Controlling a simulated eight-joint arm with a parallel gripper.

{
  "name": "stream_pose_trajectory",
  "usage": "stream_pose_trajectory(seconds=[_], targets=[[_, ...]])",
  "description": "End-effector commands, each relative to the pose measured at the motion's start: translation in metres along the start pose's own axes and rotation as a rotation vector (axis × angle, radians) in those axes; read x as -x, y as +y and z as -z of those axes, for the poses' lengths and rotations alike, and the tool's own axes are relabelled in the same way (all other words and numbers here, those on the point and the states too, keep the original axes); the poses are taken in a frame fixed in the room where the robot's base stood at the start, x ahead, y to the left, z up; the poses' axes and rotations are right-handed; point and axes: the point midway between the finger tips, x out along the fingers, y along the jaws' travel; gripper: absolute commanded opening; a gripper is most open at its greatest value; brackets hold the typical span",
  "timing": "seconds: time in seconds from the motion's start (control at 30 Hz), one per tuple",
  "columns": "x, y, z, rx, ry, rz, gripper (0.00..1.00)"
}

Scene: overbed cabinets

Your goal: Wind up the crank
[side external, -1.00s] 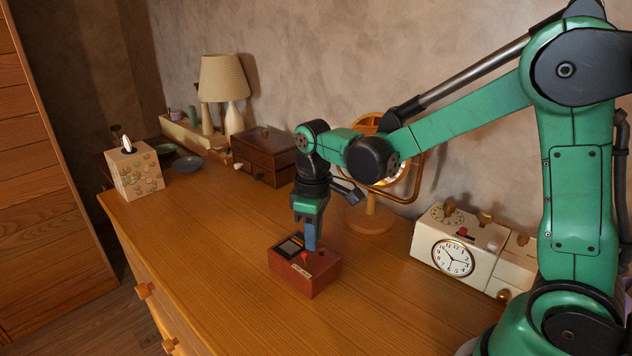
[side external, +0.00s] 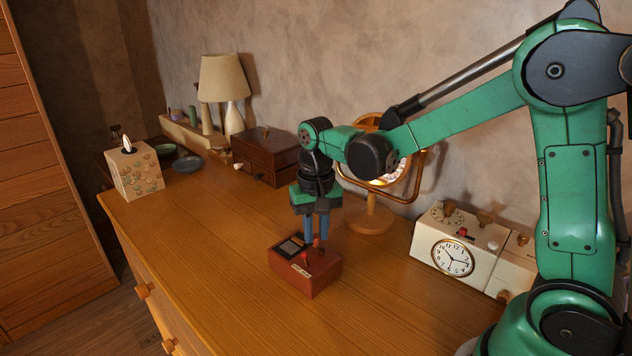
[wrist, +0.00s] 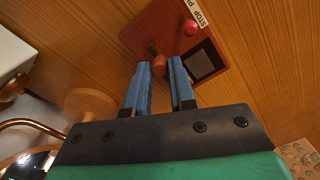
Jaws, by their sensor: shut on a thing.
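A small red-brown box (side external: 318,275) sits on the wooden dresser top, with a dark square panel (side external: 291,247) on its upper face. The panel also shows in the wrist view (wrist: 206,62), beside a red button (wrist: 192,27) and a white label (wrist: 195,12) reading "STOP P…". My gripper (side external: 316,240) points down over the back part of the box. Its blue fingers (wrist: 159,78) are shut on the crank's reddish-brown knob (wrist: 158,63). The fingers partly hide the knob, and the rest of the crank cannot be made out clearly.
A cream clock unit (side external: 475,235) stands to the right. A round lamp or mirror on a wooden stand (side external: 368,213) is close behind my gripper. A dark wooden chest (side external: 263,157) and tissue box (side external: 137,172) are further left. The dresser left of the red-brown box is clear.

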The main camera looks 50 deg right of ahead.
Motion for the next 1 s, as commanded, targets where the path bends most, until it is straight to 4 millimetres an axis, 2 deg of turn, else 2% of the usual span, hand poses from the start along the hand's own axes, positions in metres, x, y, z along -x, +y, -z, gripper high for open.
stream_pose_trajectory(seconds=[1.0], targets=[[0.0, 0.012, -0.001, -0.963, -0.001, 0.0, 0.0]])
